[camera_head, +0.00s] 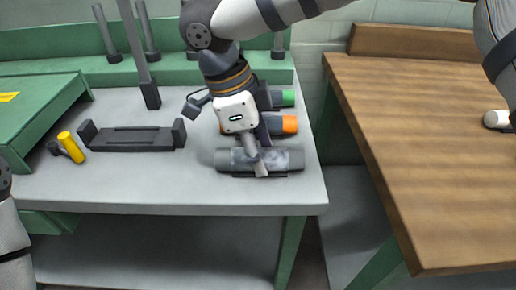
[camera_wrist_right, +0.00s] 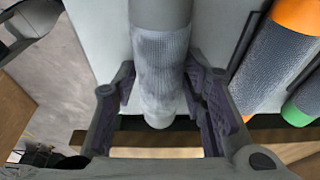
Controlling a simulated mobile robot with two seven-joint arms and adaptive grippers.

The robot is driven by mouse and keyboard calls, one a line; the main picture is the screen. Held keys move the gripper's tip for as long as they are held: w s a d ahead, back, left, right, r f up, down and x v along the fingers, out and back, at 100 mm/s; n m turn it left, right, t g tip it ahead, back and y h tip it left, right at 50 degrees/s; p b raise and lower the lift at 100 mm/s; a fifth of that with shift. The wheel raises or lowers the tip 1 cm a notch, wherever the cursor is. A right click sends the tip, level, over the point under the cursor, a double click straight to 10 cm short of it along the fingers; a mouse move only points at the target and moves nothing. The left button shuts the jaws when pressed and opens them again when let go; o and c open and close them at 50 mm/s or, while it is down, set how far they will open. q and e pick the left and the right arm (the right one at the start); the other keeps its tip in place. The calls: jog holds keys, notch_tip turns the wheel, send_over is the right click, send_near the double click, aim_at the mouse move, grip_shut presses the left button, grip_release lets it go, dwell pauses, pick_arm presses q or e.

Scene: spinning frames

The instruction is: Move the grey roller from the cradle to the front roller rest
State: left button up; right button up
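The grey roller (camera_head: 287,160) lies crosswise near the front right of the grey bench, over a dark support (camera_head: 260,174). My right gripper (camera_head: 259,160) reaches down onto its middle from above. In the right wrist view the grey roller (camera_wrist_right: 160,70) runs between the two finger pads of my right gripper (camera_wrist_right: 162,75), which appear to meet its sides. An empty dark rest (camera_head: 132,139) with raised ends stands on the bench to the left. My left gripper is out of view; only part of that arm shows at the left edge.
An orange-ended roller (camera_head: 289,125) and a green-ended roller (camera_head: 287,98) lie just behind the grey one. A yellow-handled tool (camera_head: 71,147) lies left of the empty rest. Posts (camera_head: 146,60) stand behind. A wooden table (camera_head: 430,130) stands right, beyond a gap.

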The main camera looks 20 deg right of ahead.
jog(key=o, duration=0.3)
jog(key=v, duration=1.2)
jog(key=shift+a, duration=0.1)
